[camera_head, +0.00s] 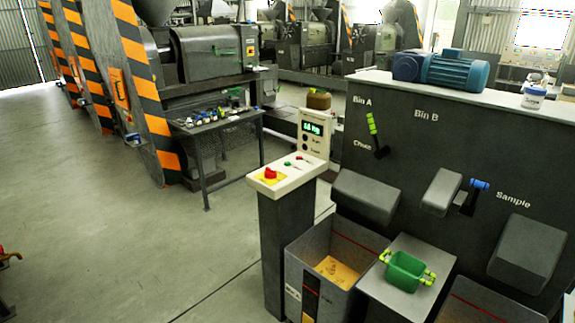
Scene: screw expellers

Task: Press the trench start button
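A control pedestal (272,230) with a white sloped top stands near the middle of the view. Its top carries a red mushroom button on a yellow plate (270,174) and small green and red controls (293,161) to the right of it. An upright white panel (314,135) behind has a lit green weight display (313,127) and two small dark buttons with labels beneath it. The labels are too small to read, so I cannot tell which control is the trench start button. My gripper does not show in this view.
A dark grey bin (328,262) with yellowish material stands right of the pedestal. A green container (405,271) sits on a grey block beside it. A tool table (215,122) and striped machines (142,80) stand behind.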

